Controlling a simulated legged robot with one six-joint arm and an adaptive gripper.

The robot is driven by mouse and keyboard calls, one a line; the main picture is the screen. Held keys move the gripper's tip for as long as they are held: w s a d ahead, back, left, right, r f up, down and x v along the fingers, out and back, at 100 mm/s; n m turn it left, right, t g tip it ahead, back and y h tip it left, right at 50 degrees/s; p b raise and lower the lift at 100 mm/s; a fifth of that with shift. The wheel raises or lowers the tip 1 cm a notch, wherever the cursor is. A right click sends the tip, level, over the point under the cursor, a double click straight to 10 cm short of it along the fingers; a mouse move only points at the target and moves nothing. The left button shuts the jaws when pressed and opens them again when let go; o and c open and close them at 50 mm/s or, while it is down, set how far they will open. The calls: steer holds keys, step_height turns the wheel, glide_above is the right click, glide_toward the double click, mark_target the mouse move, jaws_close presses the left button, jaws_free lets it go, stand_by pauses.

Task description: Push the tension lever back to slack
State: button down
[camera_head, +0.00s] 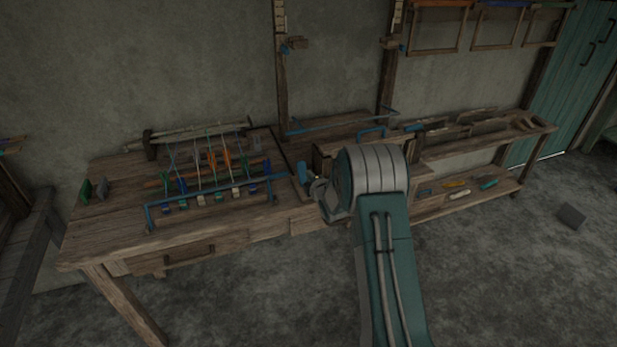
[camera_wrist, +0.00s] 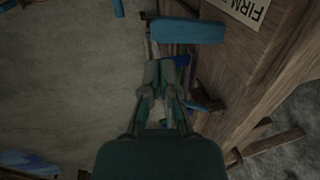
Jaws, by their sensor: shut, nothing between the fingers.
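My gripper (camera_wrist: 167,72) is shut and empty in the middle of the wrist view. A blue bar-shaped grip (camera_wrist: 187,31), probably the tension lever's handle, lies just beyond the fingertips, beside a wooden panel (camera_wrist: 265,70). A label reading "FIRM" (camera_wrist: 244,10) appears upside down on that panel, cut by the frame edge. A darker blue piece shows right by the fingertips; I cannot tell whether they touch it. In the head view my gripper (camera_head: 316,188) is small and partly hidden by my arm, near the loom table's right part. The lever cannot be picked out surely there.
The loom table (camera_head: 215,238) carries colored warp threads (camera_head: 212,160) and a blue rail (camera_head: 215,190) left of my gripper. A low shelf bench (camera_head: 480,145) with tools extends right. Upright wooden posts (camera_head: 283,85) stand behind. The floor at right is mostly open, with a grey block (camera_head: 572,216).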

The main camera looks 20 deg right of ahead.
steer(key=r+v, duration=0.1)
steer(key=v, duration=0.7)
steer(key=shift+r, duration=0.4)
stand_by(1.0)
